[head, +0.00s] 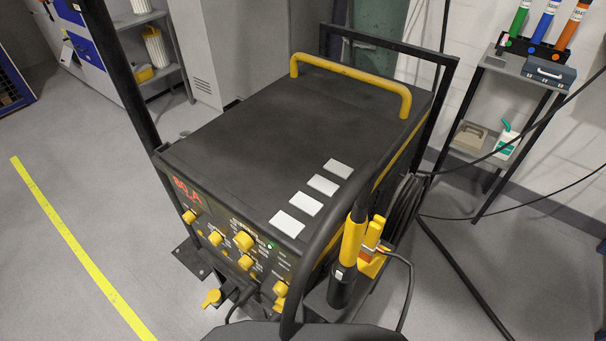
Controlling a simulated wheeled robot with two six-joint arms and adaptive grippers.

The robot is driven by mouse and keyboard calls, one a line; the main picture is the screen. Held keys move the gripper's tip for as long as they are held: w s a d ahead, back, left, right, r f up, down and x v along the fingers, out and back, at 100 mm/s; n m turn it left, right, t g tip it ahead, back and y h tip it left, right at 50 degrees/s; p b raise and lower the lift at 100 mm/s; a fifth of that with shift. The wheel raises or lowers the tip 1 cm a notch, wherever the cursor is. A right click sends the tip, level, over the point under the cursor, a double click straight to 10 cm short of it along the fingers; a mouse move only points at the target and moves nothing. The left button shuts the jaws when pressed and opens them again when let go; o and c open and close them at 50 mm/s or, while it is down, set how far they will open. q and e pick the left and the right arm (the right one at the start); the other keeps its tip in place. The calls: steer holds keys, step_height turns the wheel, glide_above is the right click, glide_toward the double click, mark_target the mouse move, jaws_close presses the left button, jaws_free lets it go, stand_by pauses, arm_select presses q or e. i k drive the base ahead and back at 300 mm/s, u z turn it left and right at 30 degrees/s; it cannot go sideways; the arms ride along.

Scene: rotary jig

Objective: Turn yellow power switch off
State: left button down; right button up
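A dark grey power unit (255,140) with a yellow top handle (350,78) stands in the middle of the head view. Its front panel faces the lower left and is seen at a steep angle. The panel carries several yellow knobs, among them a left one (189,216), a larger middle one (244,241) and a lower right one (280,288). I cannot tell which is the power switch or its position. A red display (187,190) is lit, and a small green light (270,246) shows on the panel. Neither of my grippers is in view.
A yellow and black torch (352,240) sits upright at the unit's right front, beside a dark curved bar and cables. The floor left of the unit is clear, with a yellow line (75,240).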

mark_target(278, 307)
steer(key=u, duration=0.7)
steer(key=k, duration=1.2)
steer(key=z, duration=0.4)
steer(key=i, duration=0.6)
steer(key=z, duration=0.15)
